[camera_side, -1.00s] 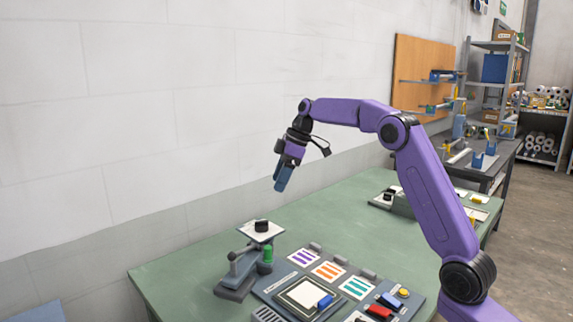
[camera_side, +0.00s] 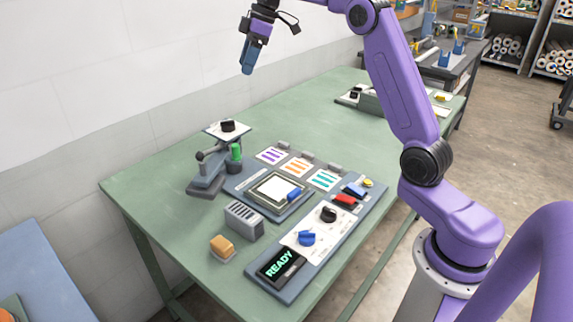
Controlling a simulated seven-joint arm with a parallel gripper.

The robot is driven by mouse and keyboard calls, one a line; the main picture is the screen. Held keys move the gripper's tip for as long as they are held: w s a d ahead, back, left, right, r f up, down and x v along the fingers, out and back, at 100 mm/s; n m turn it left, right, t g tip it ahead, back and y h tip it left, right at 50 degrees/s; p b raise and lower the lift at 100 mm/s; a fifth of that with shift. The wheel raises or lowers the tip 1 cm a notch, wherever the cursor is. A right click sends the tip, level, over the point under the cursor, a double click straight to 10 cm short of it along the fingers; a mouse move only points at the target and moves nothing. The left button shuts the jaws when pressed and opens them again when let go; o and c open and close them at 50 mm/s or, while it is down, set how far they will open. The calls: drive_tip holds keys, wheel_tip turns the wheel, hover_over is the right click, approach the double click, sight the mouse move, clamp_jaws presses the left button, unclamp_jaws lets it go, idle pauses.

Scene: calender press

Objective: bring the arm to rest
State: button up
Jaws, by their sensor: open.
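My purple arm rises from the right side of the green table. My gripper (camera_side: 246,70) hangs at the upper left, blue fingers pointing down, high above the table's far part. It holds nothing that I can see and touches nothing. From this side the fingers overlap, so the gap between them hardly shows. Below it on the table stands the press console (camera_side: 330,228) with a lit READY display (camera_side: 279,266), a blue knob (camera_side: 307,238) and a black knob (camera_side: 328,214).
A grey stand with a white plate and black knob (camera_side: 228,126) rises left of the console. A grey slotted block (camera_side: 244,220) and an orange-topped block (camera_side: 221,247) sit in front. Colour-striped cards (camera_side: 297,166) lie behind. The table (camera_side: 290,113) is clear under my gripper.

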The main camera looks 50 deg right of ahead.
drive_tip(key=s+a+f+g+h, duration=0.1)
drive_tip(key=s+a+f, duration=0.1)
drive_tip(key=s+a, duration=0.65)
drive_tip(key=s+a+f+g, duration=0.1)
drive_tip(key=s+a+f, duration=0.2)
drive_tip(key=s+a, duration=0.6)
drive_tip(key=s+d+f, duration=0.1)
drive_tip(key=s+f, duration=0.2)
drive_tip(key=s, duration=0.5)
drive_tip(key=s+d+f+n+h, duration=0.1)
drive_tip(key=s+d+f, duration=0.1)
drive_tip(key=s, duration=0.7)
drive_tip(key=s+d+f+n+h, duration=0.1)
drive_tip(key=s+f, duration=0.3)
drive_tip(key=s, duration=0.5)
drive_tip(key=shift+s+d+f+g, duration=0.2)
drive_tip(key=shift+d+g, duration=0.1)
drive_tip(key=shift+d, duration=0.35)
